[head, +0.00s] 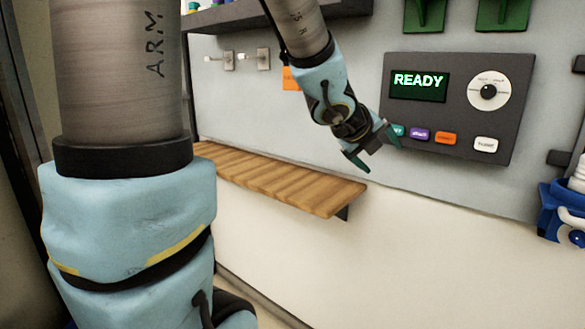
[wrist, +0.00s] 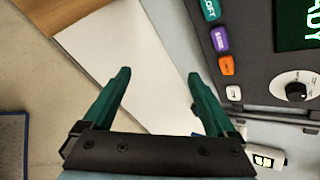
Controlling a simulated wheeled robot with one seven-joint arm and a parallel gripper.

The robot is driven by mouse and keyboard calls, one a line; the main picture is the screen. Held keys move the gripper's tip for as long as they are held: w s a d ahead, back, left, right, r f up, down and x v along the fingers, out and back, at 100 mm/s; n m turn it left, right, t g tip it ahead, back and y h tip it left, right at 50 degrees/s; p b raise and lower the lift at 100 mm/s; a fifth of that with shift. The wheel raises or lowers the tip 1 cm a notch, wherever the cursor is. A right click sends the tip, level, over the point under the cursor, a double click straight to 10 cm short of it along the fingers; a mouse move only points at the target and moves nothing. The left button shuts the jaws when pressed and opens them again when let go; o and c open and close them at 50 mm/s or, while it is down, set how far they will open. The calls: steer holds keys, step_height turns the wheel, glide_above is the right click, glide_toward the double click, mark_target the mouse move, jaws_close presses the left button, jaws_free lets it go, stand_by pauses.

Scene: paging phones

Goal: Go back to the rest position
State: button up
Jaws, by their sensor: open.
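My gripper (head: 373,147) is open and empty, with its two green fingers apart. In the head view it hangs in the air just left of the lower left corner of the dark control panel (head: 452,148). In the wrist view my gripper (wrist: 160,95) shows both fingertips with nothing between them. The panel (wrist: 256,60) is to their upper right there. The panel's screen (head: 418,86) reads READY. A dial (head: 489,91) and a row of coloured buttons, including a purple one (head: 419,134) and an orange one (head: 446,138), are on it. The leftmost button is partly hidden by my gripper.
A slatted wooden shelf (head: 290,181) juts from the wall below and left of my gripper. Two white hooks (head: 263,59) and an orange tag (head: 291,79) are on the wall. Green brackets (head: 425,14) are above the panel. A blue object (head: 565,212) is at the right edge.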

steer(key=a+f+n+g+y, duration=0.1)
steer(key=a+f+n+y, duration=0.25)
steer(key=a+n, duration=0.45)
steer(key=a+f+n+y, duration=0.3)
steer(key=a+f+n, duration=0.2)
steer(key=a+n, duration=0.4)
steer(key=s+a+f+n+g, duration=0.5)
steer(key=s+a+n, duration=0.3)
steer(key=n, duration=0.7)
steer(key=shift+s+f+y, duration=0.45)
steer(key=shift+s+f, duration=0.35)
steer(key=shift+f, duration=0.1)
